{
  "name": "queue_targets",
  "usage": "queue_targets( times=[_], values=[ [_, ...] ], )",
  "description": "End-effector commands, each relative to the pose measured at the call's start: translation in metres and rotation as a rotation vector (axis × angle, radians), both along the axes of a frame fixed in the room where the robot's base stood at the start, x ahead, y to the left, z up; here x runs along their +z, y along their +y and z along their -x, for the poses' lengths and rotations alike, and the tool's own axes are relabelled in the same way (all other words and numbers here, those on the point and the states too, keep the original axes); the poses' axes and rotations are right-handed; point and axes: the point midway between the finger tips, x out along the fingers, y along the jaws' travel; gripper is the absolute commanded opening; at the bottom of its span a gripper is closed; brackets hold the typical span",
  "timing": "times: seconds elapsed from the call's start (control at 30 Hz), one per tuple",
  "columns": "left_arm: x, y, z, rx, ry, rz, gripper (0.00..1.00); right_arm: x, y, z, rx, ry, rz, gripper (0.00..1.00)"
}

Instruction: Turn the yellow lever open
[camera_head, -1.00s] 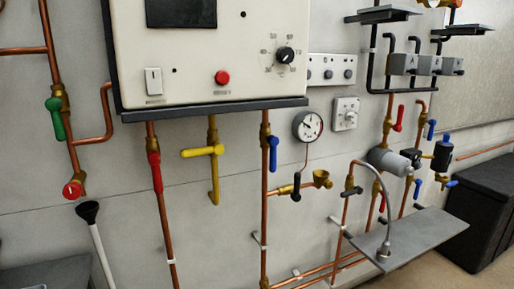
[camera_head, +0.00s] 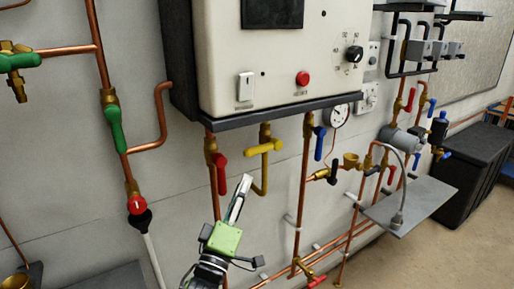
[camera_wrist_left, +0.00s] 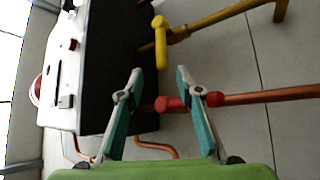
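The yellow lever (camera_head: 263,147) sits on a yellow pipe under the boiler, roughly crosswise to the pipe in the head view. In the left wrist view the yellow lever (camera_wrist_left: 160,42) lies ahead of the fingertips, between their lines. My left gripper (camera_head: 243,184) is below and a little left of the lever in the head view, apart from it. In the left wrist view my left gripper (camera_wrist_left: 160,72) has its two fingers spread with nothing between the tips. My right gripper is not in view.
The boiler (camera_head: 270,60) overhangs the lever. A red lever (camera_head: 221,172) on a copper pipe is close on the left, a blue lever (camera_head: 319,143) on the right. A grey shelf (camera_head: 410,205) juts out at the right.

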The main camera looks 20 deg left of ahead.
Motion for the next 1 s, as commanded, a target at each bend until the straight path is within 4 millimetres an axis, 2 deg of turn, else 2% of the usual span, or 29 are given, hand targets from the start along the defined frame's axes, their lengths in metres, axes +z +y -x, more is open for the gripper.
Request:
queue_targets(
  times=[0.2,0.4,0.6,0.8,1.0],
  values=[
    [0.018,0.001,-0.033,0.001,-0.001,-0.002,0.33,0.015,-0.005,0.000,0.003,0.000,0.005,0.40],
    [0.035,0.002,-0.073,0.001,0.001,-0.002,0.33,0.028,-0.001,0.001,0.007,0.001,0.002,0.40],
    [0.046,0.003,-0.105,0.002,0.002,-0.001,0.33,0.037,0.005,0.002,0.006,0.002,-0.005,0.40],
    [0.051,0.004,-0.120,0.001,0.003,-0.002,0.33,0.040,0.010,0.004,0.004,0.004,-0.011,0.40],
    [0.051,0.004,-0.123,0.001,0.002,-0.003,0.33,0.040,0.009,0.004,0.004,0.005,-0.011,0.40]
  ],
)
